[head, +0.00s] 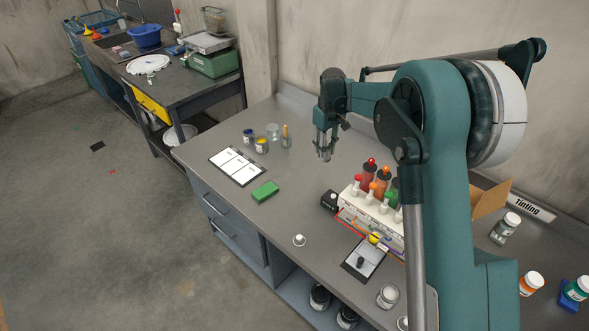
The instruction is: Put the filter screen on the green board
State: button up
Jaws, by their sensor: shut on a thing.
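The green board (265,191) appears as a small flat green block on the grey bench, left of the middle. My gripper (324,152) points down above the back of the bench, to the right of and behind the green board. It is shut on a small greyish thing between its fingertips. That thing is too small and too close in colour to the fingers to name surely; it may be the filter screen. I cannot pick out a filter screen elsewhere with certainty. Nothing lies on top of the green board.
A white-paged sheet (237,166) lies left of the green board. Small jars (262,146) and a beaker (273,131) stand behind it. A rack of coloured bottles (372,212) and a black box (330,201) stand to the right. Bench around the board is mostly clear.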

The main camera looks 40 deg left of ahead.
jog(key=s+a+r+n, duration=0.1)
jog(key=s+a, duration=0.5)
jog(key=s, duration=0.5)
jog(key=s+a+r+n+p, duration=0.1)
jog(key=s+a, duration=0.4)
jog(key=s, duration=0.7)
jog(key=shift+s+a+n, duration=0.25)
jog(key=shift+a+n, duration=0.1)
jog(key=shift+n, duration=0.05)
send_over(265, 190)
jog(key=shift+f, duration=3.1)
jog(key=shift+f, duration=0.1)
jog(key=shift+f, duration=1.75)
jog(key=shift+f, duration=0.15)
jog(key=o, duration=1)
